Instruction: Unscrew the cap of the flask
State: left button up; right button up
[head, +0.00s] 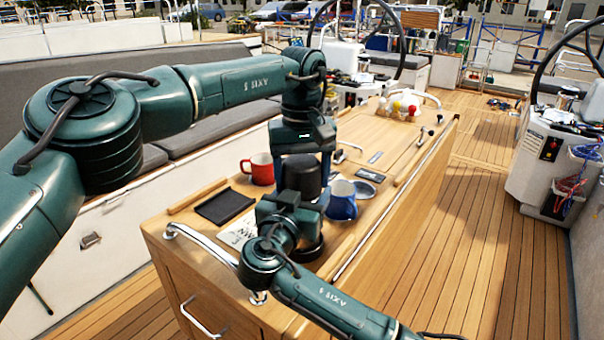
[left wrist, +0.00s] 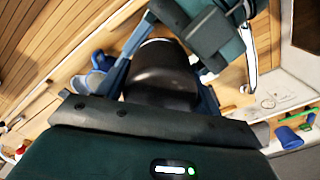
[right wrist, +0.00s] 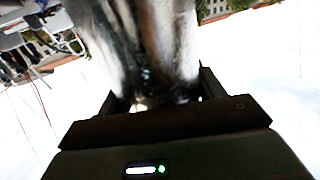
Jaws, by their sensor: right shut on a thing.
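The flask's dark cap (head: 300,172) stands upright above the table in the head view. It also shows as a dark rounded shape in the left wrist view (left wrist: 163,75). My left gripper (head: 303,182) points straight down from above, with one finger on each side of the cap, and looks open. The flask's shiny metal body (right wrist: 145,45) fills the space between the fingers of my right gripper (right wrist: 155,100), which is shut on it from the side. In the head view the right gripper hides most of the body.
A wooden cockpit table (head: 390,180) carries a red mug (head: 260,170) left of the flask and a blue mug (head: 342,205) close on its right. A black mat (head: 224,206), a printed sheet (head: 236,234) and a small dish (head: 370,175) lie near. A metal rail (head: 205,245) edges the front.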

aim_at(302, 161)
pick_arm(q)
jog(key=c, duration=0.6)
jog(key=shift+o, duration=0.2)
jog(key=n, duration=0.3)
jog(key=o, duration=1.1)
jog(key=shift+r, duration=2.3)
jog(key=shift+c, duration=0.5)
notch_tip(302, 161, up, 2)
jog(key=shift+d+r+m, duration=0.15)
jog(key=shift+m, duration=0.65)
jog(key=shift+r+m, duration=0.35)
jog(key=shift+m, duration=0.25)
jog(key=shift+f, duration=3.8)
